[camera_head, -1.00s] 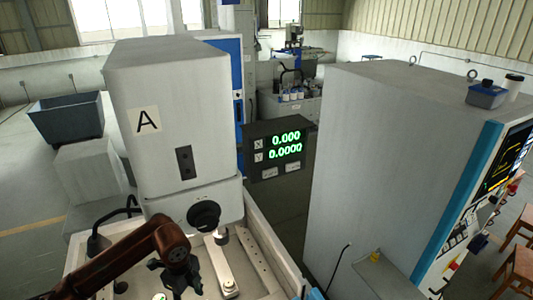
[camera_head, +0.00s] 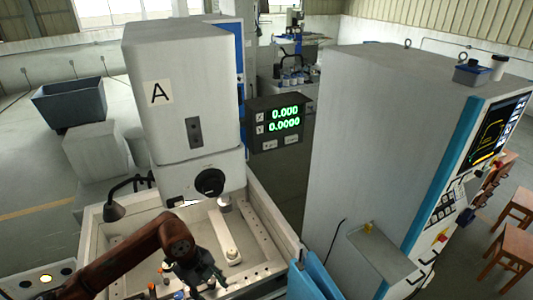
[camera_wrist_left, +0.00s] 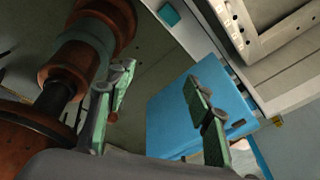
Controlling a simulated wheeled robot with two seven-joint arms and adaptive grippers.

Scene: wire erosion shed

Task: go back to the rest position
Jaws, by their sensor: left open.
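My left arm, rust-brown, comes in from the lower left in the head view. My left gripper (camera_head: 198,280) is over the near part of the machine's white work tank (camera_head: 262,206), below the machine head marked A. In the left wrist view, the two green-padded fingers of the left gripper (camera_wrist_left: 160,90) stand apart with nothing between them. Small items by the gripper are partly hidden. My right gripper is in neither view.
The machine head (camera_head: 185,100) rises behind the tank, beside a lit readout (camera_head: 275,124). A tall grey cabinet (camera_head: 385,130) stands at the right. A blue panel (camera_wrist_left: 195,110) shows beyond the fingers in the wrist view. A lamp (camera_head: 115,210) stands at the tank's left.

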